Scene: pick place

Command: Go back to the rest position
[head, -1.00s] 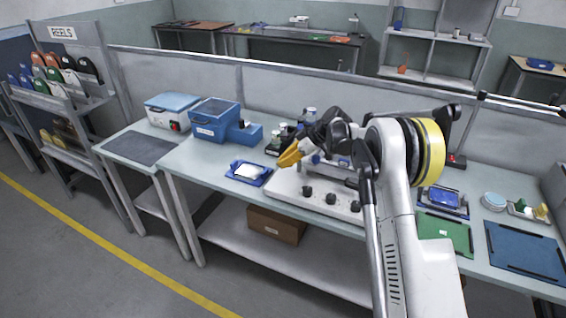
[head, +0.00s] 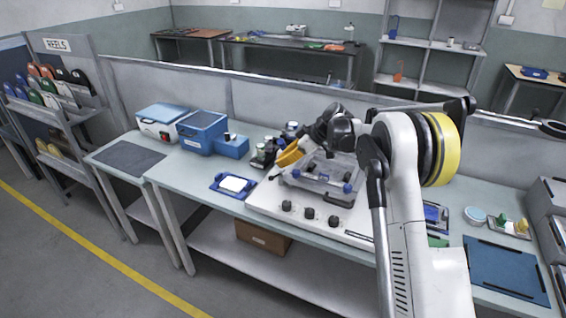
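My gripper (head: 289,157) shows its yellow fingers at the end of my white arm, in the middle of the head view. It is above the back left part of a white board with black knobs (head: 272,200) on the workbench. The fingers look close together, but from this side I cannot tell whether they are open or shut. I see nothing hanging from them. My arm hides part of the bench to the right.
A blue tray with a white item (head: 232,184) lies left of the board. Blue boxes (head: 203,132) and small bottles (head: 262,154) stand behind it. A grey fixture with blue knobs (head: 322,178) is on the board. A blue mat (head: 505,270) lies at right.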

